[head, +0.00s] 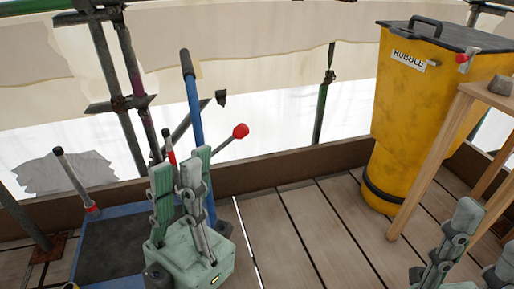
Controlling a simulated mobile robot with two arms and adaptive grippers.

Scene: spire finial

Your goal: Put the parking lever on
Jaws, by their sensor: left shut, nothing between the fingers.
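A thin lever with a red knob (240,131) slants up to the right, just right of my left gripper. It looks like the parking lever, but its lower end is hidden behind the gripper. A blue-framed trolley with a dark deck (108,240) stands at the left, and a tall blue handle (193,95) with a dark grip rises behind my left gripper. My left gripper (183,172) points upward in front of this handle, shut and empty. My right gripper (488,230) is at the lower right corner, partly cut off, so its opening is unclear.
A yellow rubble bin (420,110) with a dark lid stands at the right, beside a wooden frame (432,165). A short lever with a grey grip (73,178) stands at the left. Scaffold poles and sheeting run behind. The middle plank floor (310,235) is clear.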

